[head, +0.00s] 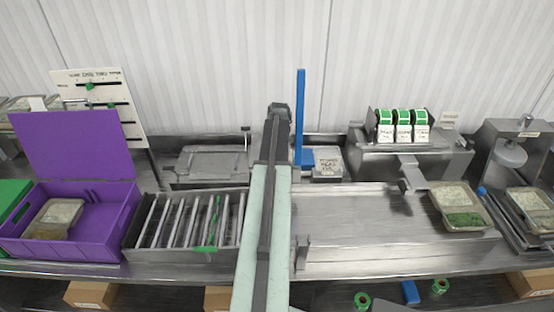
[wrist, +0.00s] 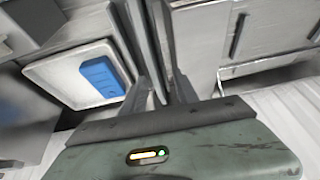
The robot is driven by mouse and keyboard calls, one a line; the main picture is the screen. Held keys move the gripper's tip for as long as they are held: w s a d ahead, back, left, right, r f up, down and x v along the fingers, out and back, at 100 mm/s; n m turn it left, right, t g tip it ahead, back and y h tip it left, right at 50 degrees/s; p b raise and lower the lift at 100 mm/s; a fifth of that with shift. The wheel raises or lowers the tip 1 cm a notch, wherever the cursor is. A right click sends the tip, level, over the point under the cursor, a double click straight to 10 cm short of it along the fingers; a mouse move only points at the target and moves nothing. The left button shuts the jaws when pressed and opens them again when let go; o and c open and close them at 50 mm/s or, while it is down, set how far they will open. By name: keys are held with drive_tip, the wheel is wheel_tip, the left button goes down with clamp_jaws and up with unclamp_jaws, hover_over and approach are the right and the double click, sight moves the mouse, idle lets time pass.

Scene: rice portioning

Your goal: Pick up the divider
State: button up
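I cannot tell for sure which thing is the divider. Several thin upright slats stand in a metal rack (head: 131,240) at the left of the counter, and a slim green piece (head: 212,222) stands among them. My gripper (head: 279,108) is at the far end of my arm, over the back of the counter, right of the rack and apart from it. In the wrist view, the two grey fingers of my gripper (wrist: 165,88) show close together against grey metal edges. Whether they are parted or shut on something is unclear.
A purple box (head: 110,222) with a raised lid stands left of the rack. A tall blue upright (head: 300,100) is close to the right of my gripper. A label machine (head: 400,160) and a food tray (head: 445,196) are at the right. The counter's middle right (head: 360,225) is clear.

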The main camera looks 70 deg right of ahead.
drive_tip(key=shift+s+d, duration=0.3)
drive_tip(key=shift+s, duration=0.2)
drive_tip(key=shift+b+x, duration=1.1)
drive_tip(key=b+x, duration=0.1)
drive_tip(key=x, duration=0.1)
drive_tip(key=b+x, duration=0.4)
drive_tip(key=shift+w+d+r, duration=0.1)
drive_tip(key=shift+d+r, duration=0.05)
drive_tip(key=shift+d, duration=0.1)
drive_tip(key=shift+r, duration=0.2)
clamp_jaws()
